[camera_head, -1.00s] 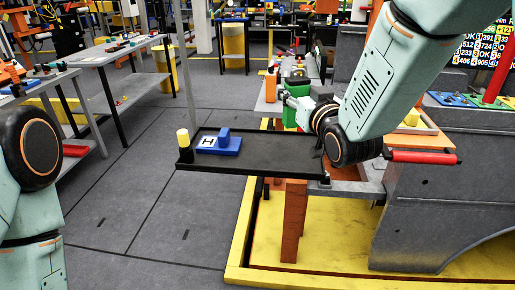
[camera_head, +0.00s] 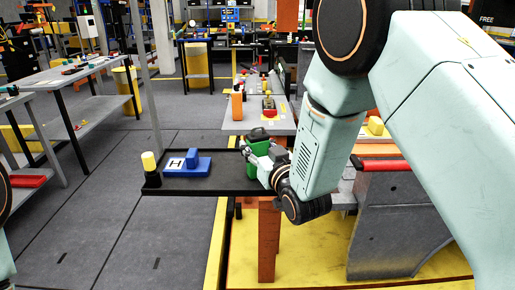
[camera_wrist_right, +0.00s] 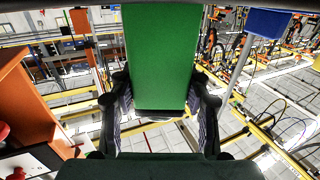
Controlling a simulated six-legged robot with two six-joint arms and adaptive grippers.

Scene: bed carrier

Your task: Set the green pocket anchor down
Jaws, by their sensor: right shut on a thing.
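The green pocket anchor (camera_head: 259,143) is a green block with a dark top, near the back right edge of the black tray (camera_head: 215,186) in the head view. My right gripper (camera_head: 257,152) is shut on it from the right. In the right wrist view the green pocket anchor (camera_wrist_right: 162,58) fills the upper middle, between the two fingers of my right gripper (camera_wrist_right: 160,105). I cannot tell whether its underside touches anything; the gripper and arm hide part of it. My left gripper is out of view; only a bit of my left arm shows at the left edge.
A blue block (camera_head: 188,164) with a white H tile sits on the tray's left part. A yellow-topped black post (camera_head: 150,167) stands at its left corner. The tray's middle is clear.

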